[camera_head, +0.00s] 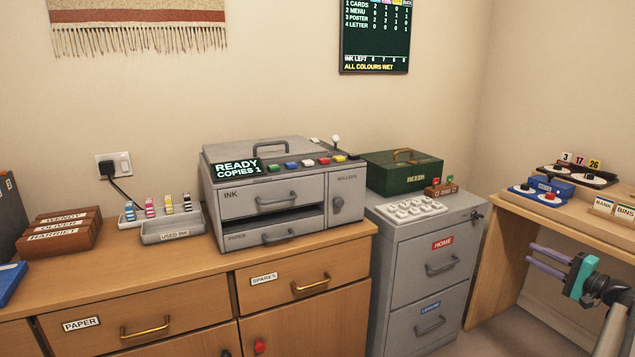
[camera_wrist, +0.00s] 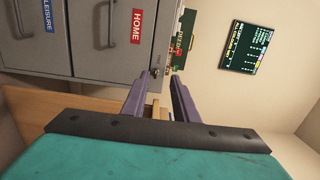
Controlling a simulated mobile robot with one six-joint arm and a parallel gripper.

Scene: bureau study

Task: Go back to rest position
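My gripper (camera_head: 530,253) is at the lower right of the head view, in front of the wooden desk and right of the grey filing cabinet. Its two purple fingers point left and stand apart with nothing between them. The wrist view shows the same open fingers (camera_wrist: 161,85), with the filing cabinet (camera_wrist: 92,40) beyond them and turned sideways. The gripper touches nothing that I can see.
The grey filing cabinet (camera_head: 427,285) bears a green box (camera_head: 402,175). The desk (camera_head: 510,202) at right holds blue and dark trays and labelled blocks. A grey copier (camera_head: 280,190) stands on the wooden sideboard (camera_head: 190,265). Floor shows between cabinet and desk.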

